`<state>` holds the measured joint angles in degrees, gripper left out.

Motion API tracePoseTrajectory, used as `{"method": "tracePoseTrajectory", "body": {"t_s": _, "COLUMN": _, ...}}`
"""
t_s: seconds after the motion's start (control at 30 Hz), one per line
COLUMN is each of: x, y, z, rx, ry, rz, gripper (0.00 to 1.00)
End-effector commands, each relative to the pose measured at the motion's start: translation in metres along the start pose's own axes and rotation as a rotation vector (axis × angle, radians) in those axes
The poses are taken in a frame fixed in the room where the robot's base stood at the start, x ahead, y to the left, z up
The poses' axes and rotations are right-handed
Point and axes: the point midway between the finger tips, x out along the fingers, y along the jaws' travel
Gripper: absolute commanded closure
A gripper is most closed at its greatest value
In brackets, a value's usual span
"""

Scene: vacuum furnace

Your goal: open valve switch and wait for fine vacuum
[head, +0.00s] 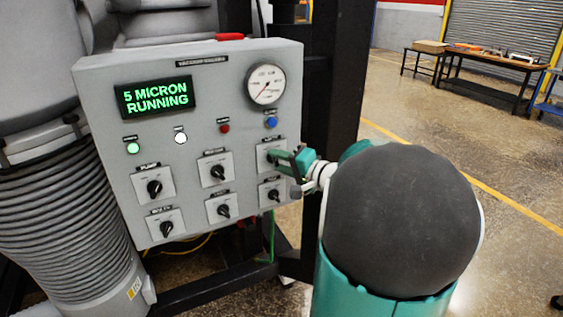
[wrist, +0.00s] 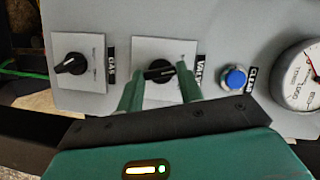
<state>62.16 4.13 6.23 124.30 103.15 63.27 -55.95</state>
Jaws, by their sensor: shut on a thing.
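The valve switch (wrist: 158,70) is a black rotary knob on a pale plate labelled VALVE in the wrist view. My gripper (wrist: 158,82) is shut on this knob, with one green finger on each side of it. In the head view my gripper (head: 283,160) is at the upper right switch of the panel and hides most of that knob. The display (head: 155,97) reads "5 MICRON RUNNING" in green. The round gauge (head: 267,84) sits at the panel's upper right.
The grey control panel (head: 115,75) carries several other knobs, including the pump knob (head: 154,187) and the gas knob (wrist: 72,64). A blue button (wrist: 235,78) is close beside my gripper. A green lamp (head: 133,148) and a white lamp (head: 180,138) are lit. Open floor lies at the right.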

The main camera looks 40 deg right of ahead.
Motion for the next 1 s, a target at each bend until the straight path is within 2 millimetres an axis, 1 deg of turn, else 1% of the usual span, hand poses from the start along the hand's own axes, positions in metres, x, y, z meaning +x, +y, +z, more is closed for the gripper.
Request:
{"method": "tracePoseTrajectory", "body": {"t_s": 0.6, "x": 0.0002, "y": 0.0062, "z": 0.0014, "rx": 0.525, "ry": 0.001, "rz": -0.216, "gripper": 0.86}}
{"method": "tracePoseTrajectory", "body": {"t_s": 0.8, "x": 0.0001, "y": 0.0067, "z": 0.0018, "rx": 0.653, "ry": 0.002, "rz": -0.27, "gripper": 0.86}}
{"method": "tracePoseTrajectory", "body": {"t_s": 1.0, "x": 0.0002, "y": 0.0074, "z": 0.0021, "rx": 0.735, "ry": 0.002, "rz": -0.304, "gripper": 0.86}}
